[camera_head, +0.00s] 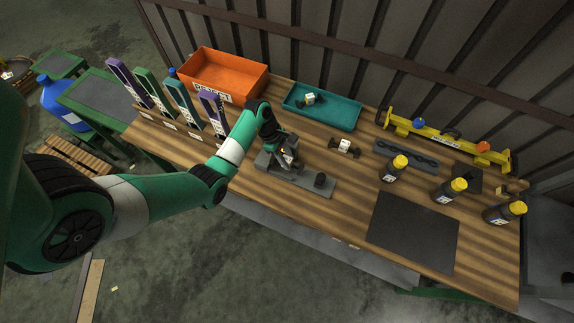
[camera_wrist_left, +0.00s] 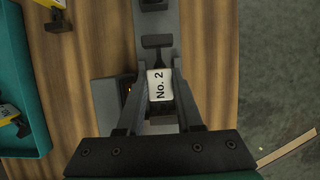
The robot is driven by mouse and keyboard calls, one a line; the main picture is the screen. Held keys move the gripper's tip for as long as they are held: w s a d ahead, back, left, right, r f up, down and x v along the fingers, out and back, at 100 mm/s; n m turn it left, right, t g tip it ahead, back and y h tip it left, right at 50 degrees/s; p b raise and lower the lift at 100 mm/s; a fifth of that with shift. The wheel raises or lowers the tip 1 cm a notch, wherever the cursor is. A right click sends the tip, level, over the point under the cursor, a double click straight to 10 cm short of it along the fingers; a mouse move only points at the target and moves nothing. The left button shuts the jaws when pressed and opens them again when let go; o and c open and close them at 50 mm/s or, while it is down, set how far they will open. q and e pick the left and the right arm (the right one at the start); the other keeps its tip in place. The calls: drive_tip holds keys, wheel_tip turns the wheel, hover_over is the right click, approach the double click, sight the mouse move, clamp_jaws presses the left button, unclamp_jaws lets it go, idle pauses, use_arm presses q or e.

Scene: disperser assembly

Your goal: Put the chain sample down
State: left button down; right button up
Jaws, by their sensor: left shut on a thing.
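The chain sample, a white block labelled "No. 2" with a dark T-shaped end, shows between my left fingers in the left wrist view (camera_wrist_left: 159,85). It is also partly visible in the head view (camera_head: 289,157). My left gripper (camera_head: 285,158) is shut on it, over a long grey fixture (camera_head: 305,184) on the wooden table. The fixture also lies beneath the sample in the wrist view (camera_wrist_left: 156,22). I cannot tell whether the sample touches the fixture. My right gripper is not in view.
Other samples lie in the teal tray (camera_head: 345,117) and on the table (camera_head: 344,147). An orange bin (camera_head: 245,78) stands at the back left, beside several coloured upright holders (camera_head: 180,97). Yellow-capped bottles (camera_head: 393,169) and a black mat (camera_head: 413,233) are at right.

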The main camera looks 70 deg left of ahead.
use_arm(q)
wheel_tip(320, 180, down, 4)
drive_tip(key=shift+f+b, duration=0.1)
drive_tip(key=shift+b, duration=0.55)
drive_tip(key=c, duration=1)
unclamp_jaws()
drive_tip(key=o, duration=0.4)
drive_tip(key=shift+o, duration=0.2)
drive_tip(key=shift+r, duration=0.25)
drive_tip(key=p+v, duration=0.3)
drive_tip(key=v, duration=0.8)
drive_tip(key=shift+a+r+p, duration=0.15)
drive_tip(key=shift+r+p, duration=0.15)
drive_tip(key=shift+r, duration=0.05)
